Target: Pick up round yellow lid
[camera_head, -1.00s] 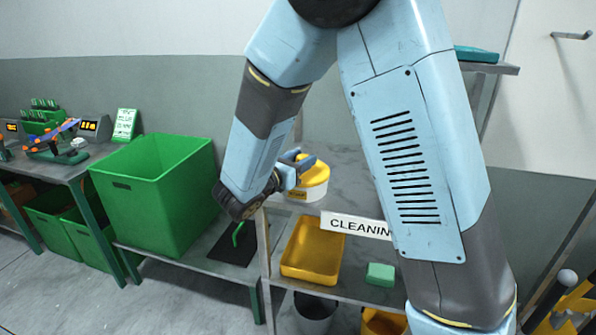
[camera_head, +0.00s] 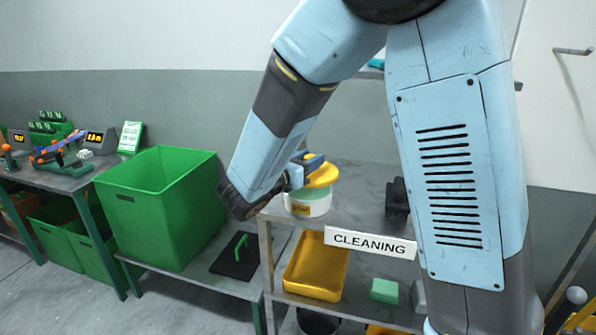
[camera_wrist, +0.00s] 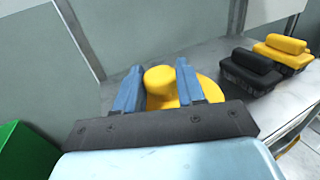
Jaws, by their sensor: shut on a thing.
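The round yellow lid (camera_head: 322,176) is in my gripper (camera_head: 306,162), lifted and tilted above a white round tub (camera_head: 308,204) on the shelf. In the wrist view the lid (camera_wrist: 208,90) has a thick round knob (camera_wrist: 160,78), and the two blue fingers of my gripper (camera_wrist: 158,82) stand on either side of this knob. The tub's pale green contents or inner face show beneath the lid. A small yellow label is on the tub's front. The tub is hidden in the wrist view.
The tub stands on a grey shelf with a CLEANING sign (camera_head: 370,243). A yellow tray (camera_head: 316,292) and green block (camera_head: 384,290) lie below. A large green bin (camera_head: 150,215) is at left. Black (camera_wrist: 250,68) and yellow brush-like items (camera_wrist: 283,47) stand on the shelf.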

